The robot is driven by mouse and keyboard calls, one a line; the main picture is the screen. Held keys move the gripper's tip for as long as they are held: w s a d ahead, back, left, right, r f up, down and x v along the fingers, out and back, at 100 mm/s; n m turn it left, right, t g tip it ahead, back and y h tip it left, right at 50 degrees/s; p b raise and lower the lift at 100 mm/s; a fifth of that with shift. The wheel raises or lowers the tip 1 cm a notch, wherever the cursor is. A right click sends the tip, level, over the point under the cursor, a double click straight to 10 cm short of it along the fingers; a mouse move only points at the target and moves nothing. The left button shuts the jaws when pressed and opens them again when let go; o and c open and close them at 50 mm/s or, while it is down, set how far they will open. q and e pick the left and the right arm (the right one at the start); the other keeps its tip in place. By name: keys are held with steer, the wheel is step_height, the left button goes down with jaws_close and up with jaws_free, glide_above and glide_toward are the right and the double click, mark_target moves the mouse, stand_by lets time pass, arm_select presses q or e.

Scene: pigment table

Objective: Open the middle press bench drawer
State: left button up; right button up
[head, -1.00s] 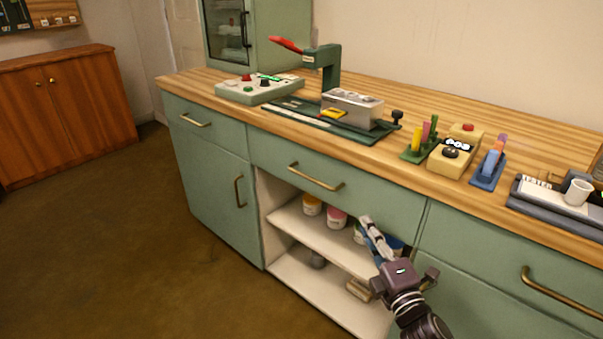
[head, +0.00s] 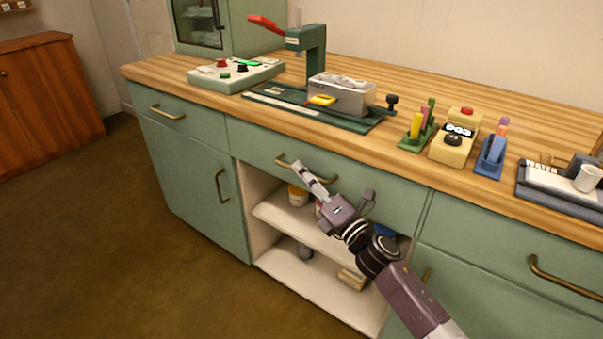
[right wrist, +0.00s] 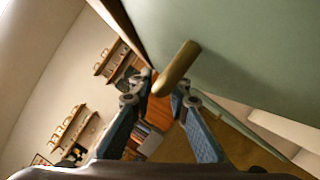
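The middle press bench drawer (head: 350,185) is a green front under the wooden top, above the open shelves, and it is shut. Its brass bar handle (head: 284,160) is partly hidden behind my right gripper (head: 306,174). In the right wrist view the handle (right wrist: 176,68) comes in between the two fingertips of the open right gripper (right wrist: 163,88). The fingers stand apart on either side of it. I cannot tell whether either finger touches it. My left gripper is not in view.
A left drawer (head: 185,118) and a right drawer (head: 500,262) flank the middle one, both shut. A press (head: 312,65), a control box (head: 235,75) and a yellow box (head: 453,148) stand on the wooden top. Jars stand on the shelves (head: 285,215) below.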

steer(key=shift+w+a, duration=0.25)
steer(key=shift+w, duration=0.1)
steer(key=shift+c, duration=0.7)
jaws_close()
